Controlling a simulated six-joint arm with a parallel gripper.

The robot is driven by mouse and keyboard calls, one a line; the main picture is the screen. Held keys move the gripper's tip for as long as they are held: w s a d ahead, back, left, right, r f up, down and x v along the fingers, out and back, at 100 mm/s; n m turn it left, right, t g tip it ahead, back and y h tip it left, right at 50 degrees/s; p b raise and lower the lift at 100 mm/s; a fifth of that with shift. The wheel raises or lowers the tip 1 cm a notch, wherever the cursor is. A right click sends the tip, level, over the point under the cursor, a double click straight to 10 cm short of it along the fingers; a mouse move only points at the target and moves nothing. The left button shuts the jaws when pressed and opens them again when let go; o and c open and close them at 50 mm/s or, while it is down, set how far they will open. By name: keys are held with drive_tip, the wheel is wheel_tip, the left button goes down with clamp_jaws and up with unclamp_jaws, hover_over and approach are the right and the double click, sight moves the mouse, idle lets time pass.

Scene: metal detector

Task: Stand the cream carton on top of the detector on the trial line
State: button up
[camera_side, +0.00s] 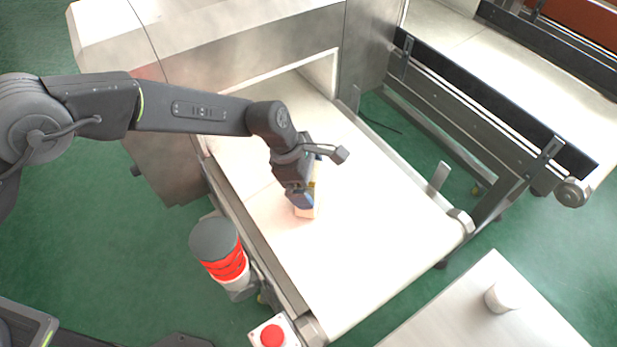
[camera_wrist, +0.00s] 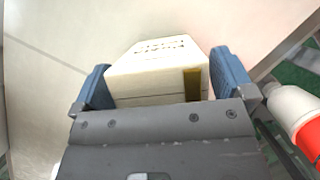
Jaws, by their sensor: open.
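The cream carton (camera_wrist: 157,62) is in the wrist view, between the two blue fingers of my gripper (camera_wrist: 162,88). It is cream with faint lettering and a yellow-brown patch on one face. In the side view the carton (camera_side: 305,212) is on the white conveyor belt, mostly hidden behind my gripper (camera_side: 300,197). My gripper is open, with a finger on each side of the carton; whether they touch it I cannot tell. The detector (camera_side: 240,45) is the large metal housing with a tunnel at the back, its flat top at upper left in the side view.
A beacon with red bands (camera_side: 222,255) and a red button (camera_side: 271,335) stand beside the belt's left edge. A second conveyor (camera_side: 480,95) runs at the right. A white cup (camera_side: 501,297) stands on a grey table at lower right. The near belt is clear.

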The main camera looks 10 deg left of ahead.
drive_tip(key=v, duration=1.2)
drive_tip(key=shift+r, duration=0.15)
drive_tip(key=s+a+r+m+t, duration=0.1)
drive_tip(key=s+a+r+m, duration=0.15)
drive_tip(key=a+r, duration=0.25)
drive_tip(key=s+a+r+m+t+y, duration=0.1)
drive_tip(key=s+a+r+m, duration=0.15)
drive_tip(key=a+r, duration=0.3)
drive_tip(key=s+a+r+m+t, duration=0.1)
drive_tip(key=s+a+r+m, duration=0.15)
drive_tip(key=a+r, duration=0.3)
drive_tip(key=s+a+m+t+y, duration=0.2)
drive_tip(key=s+a+m, duration=0.8)
drive_tip(key=s+a, duration=0.5)
drive_tip(key=s+y, duration=0.1)
drive_tip(key=s, duration=0.2)
drive_tip(key=shift+a+f+t+y, duration=0.2)
drive_tip(key=shift+a+t+y, duration=0.05)
drive_tip(key=shift+t+y, duration=0.05)
drive_tip(key=shift+m, duration=0.25)
